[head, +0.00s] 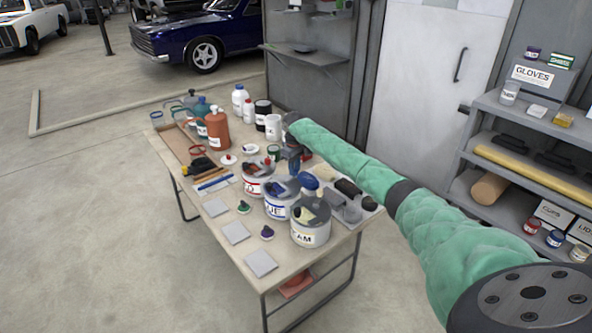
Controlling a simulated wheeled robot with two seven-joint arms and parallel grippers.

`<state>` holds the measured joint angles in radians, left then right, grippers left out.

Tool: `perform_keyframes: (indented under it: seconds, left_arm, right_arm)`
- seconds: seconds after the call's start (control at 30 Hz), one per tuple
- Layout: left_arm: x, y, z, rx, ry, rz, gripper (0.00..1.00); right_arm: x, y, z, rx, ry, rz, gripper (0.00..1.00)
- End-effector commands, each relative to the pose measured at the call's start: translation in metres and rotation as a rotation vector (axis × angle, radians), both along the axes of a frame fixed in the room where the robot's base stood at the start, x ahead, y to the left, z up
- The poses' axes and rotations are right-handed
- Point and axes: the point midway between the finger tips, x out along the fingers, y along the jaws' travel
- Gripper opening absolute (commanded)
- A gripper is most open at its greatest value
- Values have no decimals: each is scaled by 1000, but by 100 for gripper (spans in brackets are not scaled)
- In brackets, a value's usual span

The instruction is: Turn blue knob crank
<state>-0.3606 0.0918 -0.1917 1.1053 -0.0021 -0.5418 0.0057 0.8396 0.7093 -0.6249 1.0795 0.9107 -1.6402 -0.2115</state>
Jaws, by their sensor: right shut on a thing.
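A white paint can with blue lettering (277,210) stands near the table's right side, between a red-lettered can and a can marked "AM". It has a dark top with a handle. My right arm, in a green sleeve, reaches in from the right. My right gripper (293,170) points down just behind the blue-lettered can and is shut on a small blue part that looks like the blue knob. The fingers are small and dark here, so the exact grip is hard to see. My left gripper is out of view.
The red-lettered can (255,188) and the "AM" can (310,236) stand close on either side. Bottles, including an orange jug (217,131), crowd the back of the table (222,252). Grey squares and small knobs lie at the front left. Shelves (520,120) stand at right.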

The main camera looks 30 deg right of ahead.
Motion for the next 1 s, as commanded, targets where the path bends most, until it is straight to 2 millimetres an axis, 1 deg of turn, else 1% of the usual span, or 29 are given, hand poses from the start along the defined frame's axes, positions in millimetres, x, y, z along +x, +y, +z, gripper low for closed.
perform_keyframes:
  seconds: [0.2,0.4,0.5,0.77,1.0]
  left_arm:
    - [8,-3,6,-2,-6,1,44]
    - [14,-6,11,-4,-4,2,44]
    - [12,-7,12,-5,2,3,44]
    - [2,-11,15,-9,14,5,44]
    - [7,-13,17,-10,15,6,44]
  right_arm:
    - [9,2,1,1,-2,201,0]
    - [15,5,0,0,-2,366,0]
    - [18,6,0,0,-2,433,0]
    - [22,9,1,-1,-2,553,0]
    - [23,9,2,-1,-2,597,0]
